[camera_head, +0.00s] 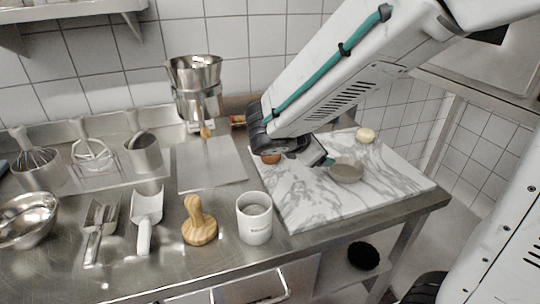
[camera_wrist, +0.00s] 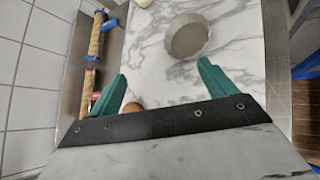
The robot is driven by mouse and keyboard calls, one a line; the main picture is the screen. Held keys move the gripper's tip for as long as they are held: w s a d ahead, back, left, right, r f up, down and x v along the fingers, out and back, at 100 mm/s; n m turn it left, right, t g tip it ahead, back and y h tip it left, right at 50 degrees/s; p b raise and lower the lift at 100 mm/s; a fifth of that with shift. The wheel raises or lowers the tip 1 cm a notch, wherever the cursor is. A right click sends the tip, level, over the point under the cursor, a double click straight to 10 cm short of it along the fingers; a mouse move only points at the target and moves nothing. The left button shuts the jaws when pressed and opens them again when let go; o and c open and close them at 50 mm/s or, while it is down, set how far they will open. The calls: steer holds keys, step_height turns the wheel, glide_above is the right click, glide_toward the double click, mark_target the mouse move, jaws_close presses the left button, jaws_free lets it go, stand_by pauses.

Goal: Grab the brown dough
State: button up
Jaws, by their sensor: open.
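The brown dough (camera_head: 271,158) is a small ball on the marble board (camera_head: 300,208), at its left back part, below my arm's wrist in the head view. In the wrist view the brown dough (camera_wrist: 132,107) shows just right of the left finger, its lower part hidden by the dark gripper bar. My gripper (camera_wrist: 161,70) is open, with its two green fingers spread and nothing held between them. In the head view my gripper (camera_head: 326,161) is largely hidden by the arm, close to a grey fluted tin.
The grey fluted tin (camera_head: 346,171) and a pale dough ball (camera_head: 365,135) are on the board. Rolling-pin-like rods (camera_wrist: 97,34) lie along the board's edge.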

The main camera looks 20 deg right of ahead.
mark_target(269, 161)
steer(key=w+a+f+n+t, duration=0.1)
steer(key=w+a+f+n, duration=0.1)
steer(key=w+a+n, duration=0.1)
steer(key=w+a+f+n+t+y, duration=0.1)
steer(key=w+a+f+n+t, duration=0.1)
steer(key=a+n, duration=0.2)
steer(key=w+a+f+n+t+y, duration=0.1)
steer(key=w+a+f+n, duration=0.1)
steer(key=w+a+n, duration=0.1)
steer(key=shift+w+a+f+t, duration=0.1)
steer(key=shift+w+a+t, duration=0.05)
steer(key=shift+w+t, duration=0.2)
steer(key=x, duration=0.7)
steer(key=shift+w, duration=0.15)
steer(key=c, duration=1.1)
